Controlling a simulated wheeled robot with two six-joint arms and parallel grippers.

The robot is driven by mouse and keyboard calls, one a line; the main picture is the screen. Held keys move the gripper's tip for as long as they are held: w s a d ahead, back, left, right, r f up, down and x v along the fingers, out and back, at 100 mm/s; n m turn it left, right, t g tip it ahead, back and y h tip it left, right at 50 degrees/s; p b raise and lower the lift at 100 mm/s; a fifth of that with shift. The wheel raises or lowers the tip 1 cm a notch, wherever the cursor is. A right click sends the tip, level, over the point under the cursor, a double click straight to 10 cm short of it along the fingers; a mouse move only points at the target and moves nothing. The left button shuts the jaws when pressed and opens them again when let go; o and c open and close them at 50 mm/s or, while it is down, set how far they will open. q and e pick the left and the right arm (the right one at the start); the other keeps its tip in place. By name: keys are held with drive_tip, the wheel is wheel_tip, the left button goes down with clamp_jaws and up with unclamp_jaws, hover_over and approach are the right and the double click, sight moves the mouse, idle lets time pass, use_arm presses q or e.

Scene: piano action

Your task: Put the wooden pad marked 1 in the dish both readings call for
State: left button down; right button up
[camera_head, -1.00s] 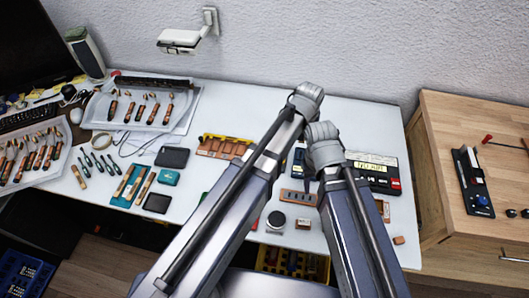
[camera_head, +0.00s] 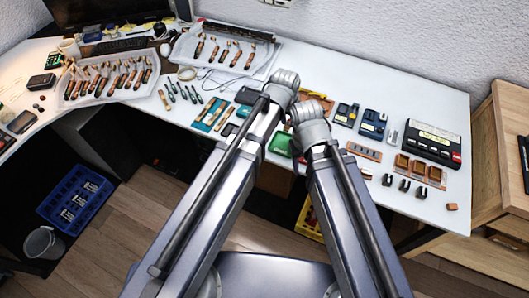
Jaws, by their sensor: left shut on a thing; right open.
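Neither set of gripper fingers shows. My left arm link (camera_head: 283,84) and my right arm link (camera_head: 308,118) hide the table behind them. No numeral 1 can be read on any pad. A small orange-brown block (camera_head: 451,207) lies alone near the table's right front edge. A brown holder with three compartments (camera_head: 417,170) sits left of it. A green dish (camera_head: 280,145) shows partly, left of my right arm. A black device (camera_head: 432,142) with a pale yellow-green display stands at the right. Its reading is too small to make out.
Two blue-black devices (camera_head: 372,124) stand behind a brown strip (camera_head: 364,151). Several small dark blocks (camera_head: 404,186) stand near the front edge. Clear trays (camera_head: 222,50) with copper-coloured parts fill the left. A wooden cabinet (camera_head: 502,150) adjoins the right. Blue crate (camera_head: 76,198) is on the floor.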

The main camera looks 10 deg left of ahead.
use_arm(q)
drive_tip(key=shift+s+a, duration=0.2)
drive_tip(key=shift+a, duration=0.2)
drive_tip(key=b, duration=0.6)
hover_over(285, 143)
drive_tip(key=s, duration=0.1)
drive_tip(key=f, duration=0.6)
drive_tip(key=shift+s+a+f, duration=0.2)
drive_tip(key=shift+a+f, duration=0.05)
use_arm(e)
wheel_tip(285, 143, down, 6)
drive_tip(key=shift+a+f, duration=0.2)
drive_tip(key=shift+a, duration=0.05)
use_arm(q)
drive_tip(key=shift+f+b, duration=0.1)
drive_tip(key=shift+b, duration=0.2)
use_arm(e)
drive_tip(key=shift+s+f, duration=0.1)
drive_tip(key=shift+f, duration=0.05)
use_arm(q)
wheel_tip(285, 143, down, 3)
drive_tip(key=b, duration=0.3)
drive_tip(key=shift+f, duration=0.2)
use_arm(e)
wheel_tip(285, 143, down, 3)
drive_tip(key=shift+f, duration=0.2)
